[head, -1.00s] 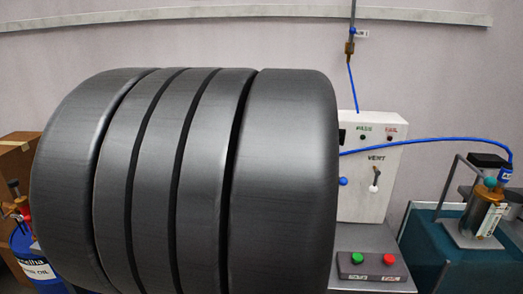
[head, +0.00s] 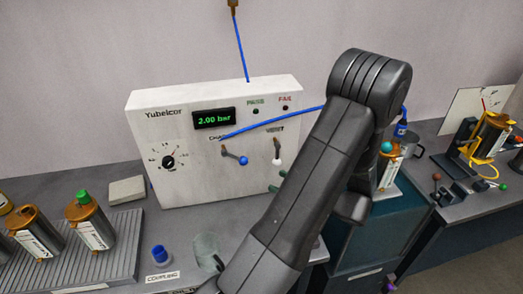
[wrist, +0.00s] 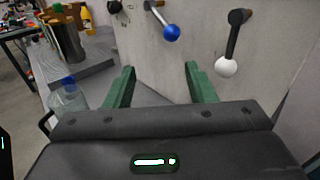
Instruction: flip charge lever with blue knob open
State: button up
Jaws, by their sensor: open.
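The charge lever with its blue knob (head: 243,160) is on the front of the white panel box (head: 185,190). Its arm points right and slightly down from its pivot. In the wrist view the blue knob (wrist: 171,33) is beyond and above the fingers, apart from them. The lever with the white knob (head: 277,160) hangs down to its right, under the VENT label, and the white knob also shows in the wrist view (wrist: 226,67). My gripper (wrist: 163,75) has two green fingers, spread and empty, facing the panel.
The display (head: 214,118) reads 2.00 bar. A blue hose (head: 275,122) runs across the panel above the levers. A clear container (head: 206,250) and a blue-capped piece (head: 159,254) stand in front of the box. Metal cylinders (head: 90,218) stand on a ribbed tray at left.

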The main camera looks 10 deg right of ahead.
aim_at(235, 158)
jog(key=w+d+p+x, duration=0.1)
jog(key=p+x, duration=0.2)
jog(key=x, duration=1)
jog(key=shift+w+d+r+m+t, duration=0.2)
jog(key=shift+w+r+m+t, duration=0.1)
jog(key=shift+t, duration=0.1)
jog(key=shift+s, duration=0.1)
grip_shut()
